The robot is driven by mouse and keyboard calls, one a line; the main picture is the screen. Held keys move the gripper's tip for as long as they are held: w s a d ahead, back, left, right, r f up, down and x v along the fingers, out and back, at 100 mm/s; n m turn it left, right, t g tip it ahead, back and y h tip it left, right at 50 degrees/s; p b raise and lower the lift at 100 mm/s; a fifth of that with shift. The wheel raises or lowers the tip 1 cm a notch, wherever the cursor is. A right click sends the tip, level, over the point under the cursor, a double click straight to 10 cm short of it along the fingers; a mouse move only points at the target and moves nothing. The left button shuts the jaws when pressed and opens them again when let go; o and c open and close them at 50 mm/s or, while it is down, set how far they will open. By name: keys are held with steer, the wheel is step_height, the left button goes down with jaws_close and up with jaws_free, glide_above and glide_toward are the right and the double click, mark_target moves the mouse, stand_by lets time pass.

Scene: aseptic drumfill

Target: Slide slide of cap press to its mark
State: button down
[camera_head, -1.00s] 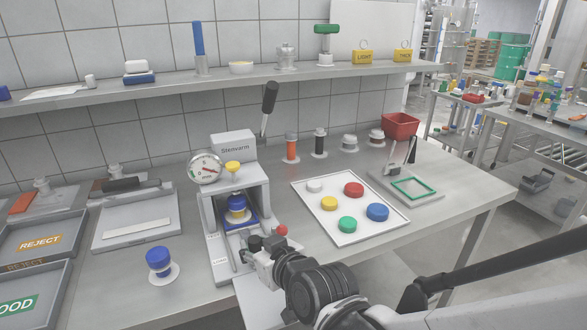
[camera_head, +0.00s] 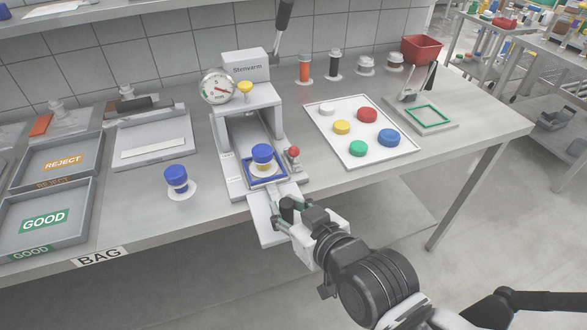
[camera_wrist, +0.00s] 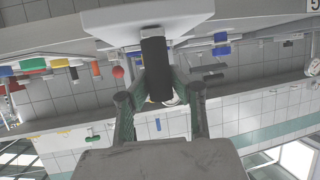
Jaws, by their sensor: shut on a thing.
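The cap press (camera_head: 246,68), grey with a "Stenvarm" sign, stands on the bench. Its slide (camera_head: 268,222) sticks out past the bench's front edge. The slide bears a blue nest (camera_head: 250,184) with a blue-capped container (camera_head: 262,154), in front of the press opening and clear of the housing. My gripper (camera_head: 288,207) is at the slide's front end. In the wrist view my gripper (camera_wrist: 160,92) is shut on the black slide handle (camera_wrist: 155,65). Small labels line the left rail, too small to read now, so the mark cannot be told.
A dial gauge (camera_head: 217,86) and a red knob (camera_head: 294,152) are on the press. A blue-capped container (camera_head: 176,180) stands to its left. A white tray (camera_head: 372,156) of coloured caps lies right. GOOD (camera_head: 92,205) and REJECT trays (camera_head: 98,148) are left. Space before the bench is free.

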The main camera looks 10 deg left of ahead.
steer(key=shift+s+d+f, duration=0.1)
steer(key=shift+s, duration=0.1)
steer(key=c, duration=1.5)
jaws_free()
steer(key=shift+s, duration=0.1)
steer(key=shift+r, duration=0.25)
steer(key=shift+r, duration=4.85)
